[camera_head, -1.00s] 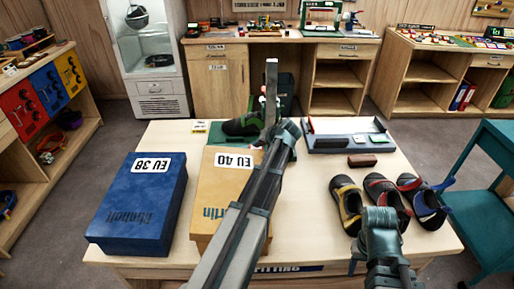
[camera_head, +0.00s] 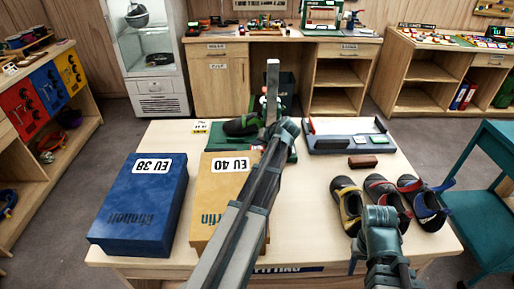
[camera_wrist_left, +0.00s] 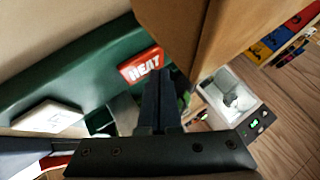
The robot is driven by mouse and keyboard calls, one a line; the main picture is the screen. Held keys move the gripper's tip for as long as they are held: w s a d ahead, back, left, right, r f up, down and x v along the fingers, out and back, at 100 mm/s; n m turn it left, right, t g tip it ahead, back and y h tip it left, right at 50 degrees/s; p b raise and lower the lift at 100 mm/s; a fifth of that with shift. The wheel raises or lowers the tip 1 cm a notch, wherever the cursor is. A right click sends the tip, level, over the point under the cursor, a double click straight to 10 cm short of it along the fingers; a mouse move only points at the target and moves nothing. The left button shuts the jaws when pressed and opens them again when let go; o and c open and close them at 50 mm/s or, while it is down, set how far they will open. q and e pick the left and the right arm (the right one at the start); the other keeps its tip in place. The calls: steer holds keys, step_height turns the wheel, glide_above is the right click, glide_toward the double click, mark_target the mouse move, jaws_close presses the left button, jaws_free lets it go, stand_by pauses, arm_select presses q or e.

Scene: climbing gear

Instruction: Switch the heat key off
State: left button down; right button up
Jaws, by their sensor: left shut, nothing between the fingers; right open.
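The heat key is a red block with white HEAT lettering (camera_wrist_left: 141,65) on a dark green body (camera_wrist_left: 75,65) in the left wrist view. My left gripper (camera_wrist_left: 156,78) is shut and empty, its dark fingertips just beside and below the lettering; I cannot tell whether they touch it. In the head view my left arm reaches over the table to the green device (camera_head: 285,95) at the back edge, and hides much of it. I cannot make out the key there. My right gripper (camera_head: 382,250) is open and empty over the front right of the table.
A tan EU 40 box (camera_head: 218,190) stands close to my left arm, with a blue EU 38 box (camera_head: 138,215) to its left. A grey tray (camera_head: 325,146) and several climbing shoes (camera_head: 347,205) lie to the right.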

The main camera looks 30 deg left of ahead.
mark_target(257, 149)
arm_select(q)
steer(key=shift+w+d+r+p, duration=0.1)
steer(key=shift+r+p, duration=2.8)
steer(key=shift+r, duration=0.15)
steer(key=shift+f, duration=0.1)
